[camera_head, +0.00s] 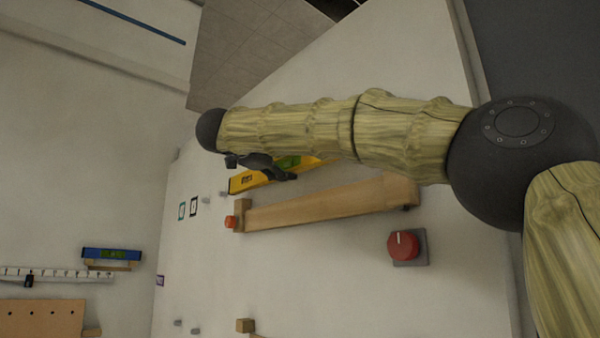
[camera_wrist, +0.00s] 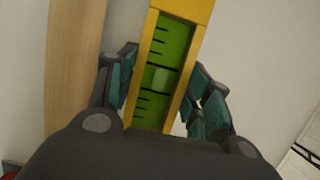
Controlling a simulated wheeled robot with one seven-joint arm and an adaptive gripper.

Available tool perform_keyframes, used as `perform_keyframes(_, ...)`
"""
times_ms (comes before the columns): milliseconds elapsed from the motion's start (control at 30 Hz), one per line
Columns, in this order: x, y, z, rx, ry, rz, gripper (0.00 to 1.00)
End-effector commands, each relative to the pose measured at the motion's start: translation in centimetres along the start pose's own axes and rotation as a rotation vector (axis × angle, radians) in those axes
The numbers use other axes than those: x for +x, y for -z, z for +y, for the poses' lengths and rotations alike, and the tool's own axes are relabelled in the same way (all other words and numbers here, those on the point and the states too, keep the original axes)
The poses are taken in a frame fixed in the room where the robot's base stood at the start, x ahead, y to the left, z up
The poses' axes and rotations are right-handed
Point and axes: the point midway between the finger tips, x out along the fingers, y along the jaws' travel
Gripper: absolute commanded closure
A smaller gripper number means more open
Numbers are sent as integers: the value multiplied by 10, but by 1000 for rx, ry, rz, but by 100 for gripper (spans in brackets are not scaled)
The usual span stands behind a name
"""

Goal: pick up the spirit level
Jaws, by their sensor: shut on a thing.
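The spirit level is a yellow bar with a green vial. In the head view its yellow end (camera_head: 245,182) shows just above the long wooden beam, and part of the bar is hidden behind my gripper and arm. In the wrist view the level (camera_wrist: 168,58) runs up through the middle, with its green vial and black marks facing the camera. My gripper (camera_wrist: 163,88) is shut on it, with one finger on each long side. In the head view my gripper (camera_head: 268,166) is dark and lies across the level's middle.
A long wooden beam (camera_head: 325,204) runs close beside the level; it also shows at left in the wrist view (camera_wrist: 75,60). A red knob (camera_head: 404,246) sits on a grey plate. A blue bar with a green middle (camera_head: 112,254) lies on a ledge at lower left.

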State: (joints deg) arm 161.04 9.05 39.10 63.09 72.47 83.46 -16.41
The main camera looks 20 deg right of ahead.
Motion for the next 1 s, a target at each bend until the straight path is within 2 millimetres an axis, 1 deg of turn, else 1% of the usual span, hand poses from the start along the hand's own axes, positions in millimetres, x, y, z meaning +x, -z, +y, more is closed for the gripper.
perform_keyframes(1000, -58, -17, -1, 1, 3, -1, 78)
